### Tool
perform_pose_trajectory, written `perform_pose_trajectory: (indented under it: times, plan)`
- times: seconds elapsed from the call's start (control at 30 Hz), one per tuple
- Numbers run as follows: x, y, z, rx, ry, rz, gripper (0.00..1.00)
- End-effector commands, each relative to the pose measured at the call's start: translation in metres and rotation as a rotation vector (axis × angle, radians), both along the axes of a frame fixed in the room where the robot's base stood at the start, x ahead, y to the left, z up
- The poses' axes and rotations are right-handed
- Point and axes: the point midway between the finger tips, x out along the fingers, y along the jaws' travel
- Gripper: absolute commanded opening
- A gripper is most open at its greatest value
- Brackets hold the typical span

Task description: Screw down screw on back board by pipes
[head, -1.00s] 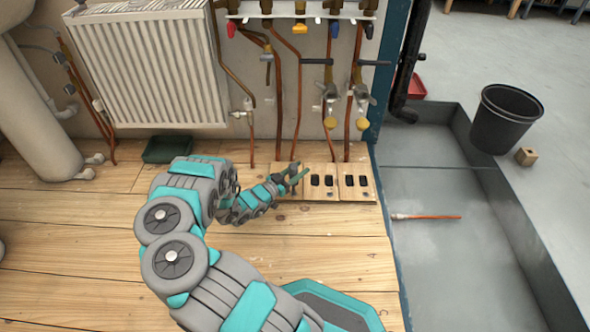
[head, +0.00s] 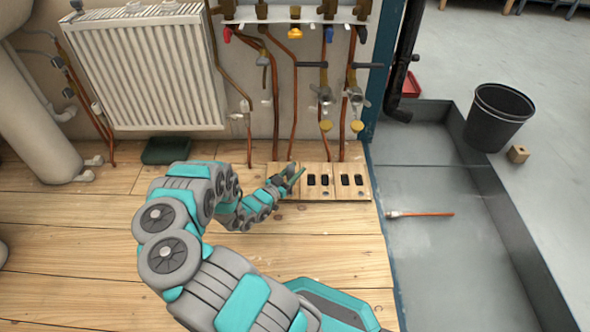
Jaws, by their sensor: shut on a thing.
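A light wooden board (head: 331,172) lies on the plank floor at the foot of the copper pipes (head: 293,110). It has several dark slots and small dark round spots along its front edge that look like screw heads (head: 326,194). My gripper (head: 294,178) is over the left part of the board, with its teal fingers close together. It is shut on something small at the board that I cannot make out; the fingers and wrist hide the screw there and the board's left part.
Valves with yellow caps (head: 325,126) hang on the pipes just above the board. A white radiator (head: 146,70) and a dark green box (head: 166,150) stand to the left. A grey tray (head: 428,245) with a brush (head: 425,214) lies to the right, and a black bucket (head: 498,118) stands beyond.

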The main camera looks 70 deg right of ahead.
Motion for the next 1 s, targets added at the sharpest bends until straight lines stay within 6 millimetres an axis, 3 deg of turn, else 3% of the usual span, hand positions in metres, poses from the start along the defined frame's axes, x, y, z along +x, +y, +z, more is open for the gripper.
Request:
perform_pose_trajectory:
  times: [0.8,1.0]
  plan:
    - [-0.001,0.000,0.075,0.001,0.000,-0.002,0.00]
    - [0.000,0.000,0.079,0.000,0.000,-0.002,0.00]
